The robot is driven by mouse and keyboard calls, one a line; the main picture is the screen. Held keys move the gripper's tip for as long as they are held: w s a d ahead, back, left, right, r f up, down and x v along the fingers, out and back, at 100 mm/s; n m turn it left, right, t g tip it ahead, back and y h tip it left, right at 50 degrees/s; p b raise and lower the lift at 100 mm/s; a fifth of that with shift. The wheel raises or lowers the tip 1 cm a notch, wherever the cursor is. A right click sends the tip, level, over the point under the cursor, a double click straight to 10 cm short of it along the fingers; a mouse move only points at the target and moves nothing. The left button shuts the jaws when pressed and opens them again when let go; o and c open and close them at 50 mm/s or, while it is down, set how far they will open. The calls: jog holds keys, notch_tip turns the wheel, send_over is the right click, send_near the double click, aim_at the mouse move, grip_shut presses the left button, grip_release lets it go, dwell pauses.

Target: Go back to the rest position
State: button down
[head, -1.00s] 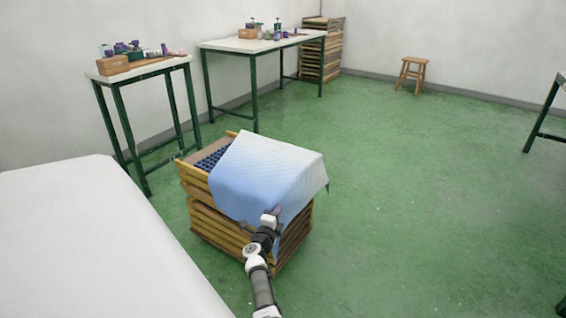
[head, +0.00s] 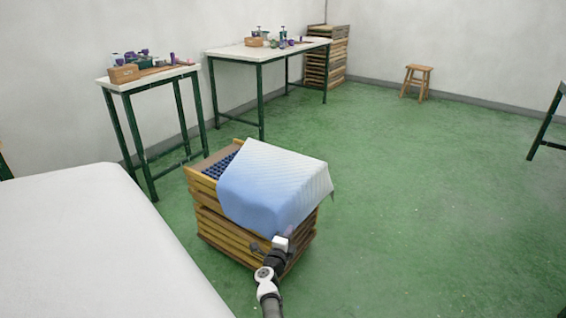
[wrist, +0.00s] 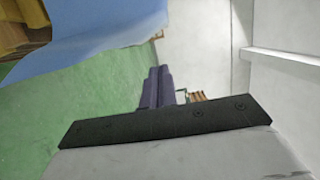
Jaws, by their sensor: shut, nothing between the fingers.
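My gripper (head: 288,233) is at the lower middle of the head view, in front of the near side of a stack of wooden trays (head: 232,241). In the wrist view its dark fingers (wrist: 158,72) are together, with nothing between them. A pale blue cloth (head: 273,187) drapes over the top of the stack and hangs down its near side. In the wrist view the cloth (wrist: 90,28) is at the upper left, apart from the fingers. The arm hides part of the lower stack.
A white surface (head: 90,245) fills the lower left. Two green-legged tables (head: 150,73) (head: 235,52) with small items stand along the left wall. More stacked trays (head: 325,58) and a stool (head: 416,80) are farther back. The green floor (head: 430,190) at right is clear.

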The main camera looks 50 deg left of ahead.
jog(key=shift+p+v, duration=0.7)
jog(key=shift+v, duration=2.05)
jog(key=shift+r, duration=0.1)
